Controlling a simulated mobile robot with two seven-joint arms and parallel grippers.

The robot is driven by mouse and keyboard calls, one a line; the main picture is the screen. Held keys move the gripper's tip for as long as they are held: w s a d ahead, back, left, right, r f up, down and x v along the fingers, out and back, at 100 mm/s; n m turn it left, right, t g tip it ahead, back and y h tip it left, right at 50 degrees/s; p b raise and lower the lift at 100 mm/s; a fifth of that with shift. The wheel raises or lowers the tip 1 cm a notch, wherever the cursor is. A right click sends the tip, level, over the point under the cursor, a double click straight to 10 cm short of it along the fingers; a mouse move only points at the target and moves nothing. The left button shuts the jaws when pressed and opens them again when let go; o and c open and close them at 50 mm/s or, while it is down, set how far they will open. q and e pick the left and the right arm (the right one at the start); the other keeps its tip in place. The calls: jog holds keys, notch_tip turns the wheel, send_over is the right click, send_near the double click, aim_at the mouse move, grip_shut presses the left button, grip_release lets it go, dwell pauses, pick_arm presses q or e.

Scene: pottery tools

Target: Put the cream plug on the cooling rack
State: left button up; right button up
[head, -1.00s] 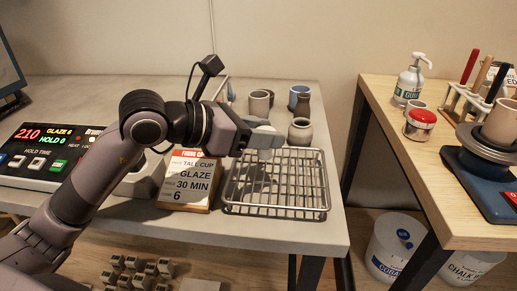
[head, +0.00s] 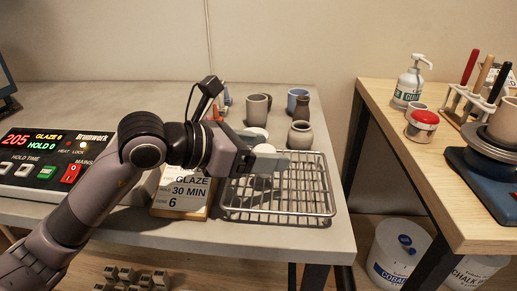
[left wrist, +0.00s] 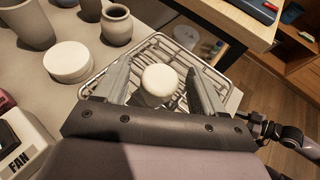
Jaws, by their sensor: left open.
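The cream plug (left wrist: 160,82) is a pale, round-topped piece over the wire cooling rack (left wrist: 172,45). In the left wrist view it sits between the two spread fingers of my left gripper (left wrist: 157,66), and it seems to rest on the wires. The gripper hides part of the plug and the rack's back left corner. Part of my right arm (left wrist: 290,134) shows at the right edge.
A white disc (left wrist: 68,62) lies on the table left of the rack. A grey pot (head: 300,135), a grey mug (head: 258,109) and other cups stand behind it. A sign (head: 182,205) stands left of the rack, beside the control box (head: 40,157). The rack's right part is empty.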

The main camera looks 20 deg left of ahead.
pick_arm(q)
jog(key=shift+r, duration=0.15)
jog(key=shift+s+a, duration=0.1)
jog(key=shift+a, duration=0.1)
jog(key=b+v, duration=0.1)
jog(key=v, duration=1)
jog(key=shift+s, duration=0.3)
jog(key=shift+a+r, duration=0.1)
